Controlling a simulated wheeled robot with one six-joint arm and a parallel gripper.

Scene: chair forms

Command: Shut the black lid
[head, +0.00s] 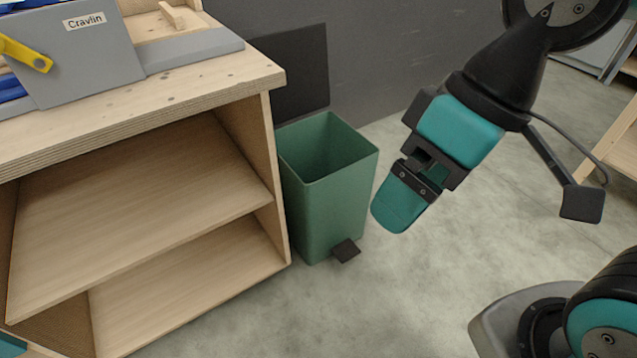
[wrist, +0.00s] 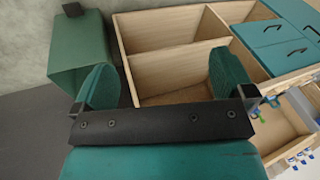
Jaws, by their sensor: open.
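The black lid (head: 300,72) stands upright, open, at the back of the green bin (head: 325,190), close to the dark grey wall. The bin's top is open and its inside looks empty where I see it. A small black pedal (head: 345,250) sticks out at the bin's foot. My gripper (head: 398,208) is to the right of the bin, pointing down and left, apart from bin and lid. In the wrist view its two teal fingers (wrist: 162,80) are spread with nothing between them, and the bin (wrist: 82,48) is at upper left. I cannot make out the lid there.
A wooden shelf unit (head: 277,180) stands close beside the bin on the left. Grey concrete floor (head: 420,285) is clear in front and right of the bin.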

